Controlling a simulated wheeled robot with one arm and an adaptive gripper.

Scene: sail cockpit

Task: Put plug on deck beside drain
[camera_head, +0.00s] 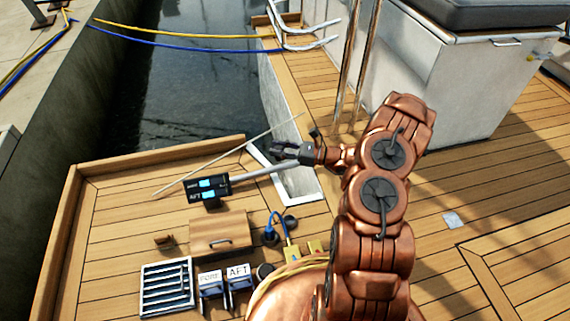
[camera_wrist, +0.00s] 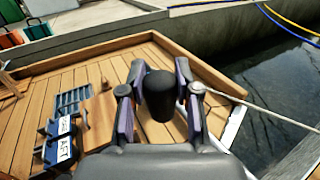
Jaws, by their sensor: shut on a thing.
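My gripper (camera_head: 283,148) is shut on a black, rounded plug (camera_wrist: 160,94), which sits between the two fingers in the wrist view. The gripper is raised above the deck near the opening in the deck's edge, beside a grey bar. In the head view the plug is hard to tell from the dark fingers. A slatted metal grate (camera_head: 167,288), which may be the drain, is set in the teak deck (camera_head: 120,218) at lower left. It also shows in the wrist view (camera_wrist: 72,100), left of the gripper. The plug is well apart from it.
Water (camera_head: 185,75) lies beyond the edge. Bare planks lie left of the hatch.

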